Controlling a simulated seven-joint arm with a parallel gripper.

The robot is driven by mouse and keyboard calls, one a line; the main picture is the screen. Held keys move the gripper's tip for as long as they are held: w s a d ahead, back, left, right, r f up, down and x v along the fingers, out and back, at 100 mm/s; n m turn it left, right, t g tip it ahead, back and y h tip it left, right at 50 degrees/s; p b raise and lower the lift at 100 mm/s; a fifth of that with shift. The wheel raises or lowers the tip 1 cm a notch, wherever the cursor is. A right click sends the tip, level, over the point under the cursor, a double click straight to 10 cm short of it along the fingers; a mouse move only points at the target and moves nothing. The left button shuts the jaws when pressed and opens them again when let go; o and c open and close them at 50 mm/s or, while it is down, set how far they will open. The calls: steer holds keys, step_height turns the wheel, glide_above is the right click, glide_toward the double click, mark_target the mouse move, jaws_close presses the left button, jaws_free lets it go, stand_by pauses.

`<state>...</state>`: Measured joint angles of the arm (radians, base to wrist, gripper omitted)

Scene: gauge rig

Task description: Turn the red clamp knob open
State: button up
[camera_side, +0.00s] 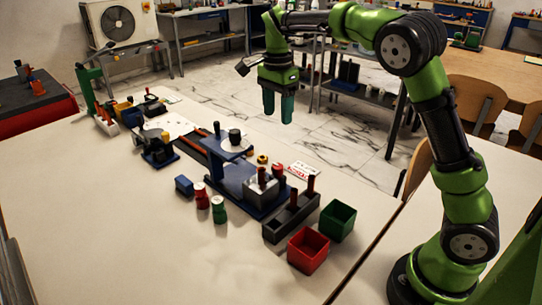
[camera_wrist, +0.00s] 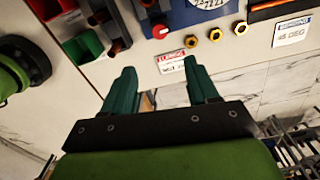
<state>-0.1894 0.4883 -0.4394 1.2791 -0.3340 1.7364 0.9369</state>
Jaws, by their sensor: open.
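A small red knob (camera_wrist: 159,31) shows at the edge of the blue fixture in the wrist view, near the red-and-white label (camera_wrist: 171,64). In the side view a small red part (camera_side: 277,169) beside the blue fixture (camera_side: 262,205) looks like the same knob. My gripper (camera_side: 279,120) is open and empty, pointing down, high above the far edge of the table and apart from the knob. In the wrist view its green fingers (camera_wrist: 160,68) are spread, with the knob beyond the fingertips. Which way the knob is set cannot be told.
Several brass hex knobs (camera_wrist: 215,34) sit in a row near the red one. A dark rack with brown pegs (camera_side: 292,215), a red bin (camera_side: 308,250) and a green bin (camera_side: 338,220) stand close by. Red and green weights (camera_side: 218,210) stand left.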

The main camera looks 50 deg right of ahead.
mark_target(278, 165)
steer(key=f, duration=1.6)
steer(key=shift+s+f, duration=0.15)
steer(key=shift+s, duration=0.1)
steer(key=c, duration=1)
steer(key=shift+c, duration=0.2)
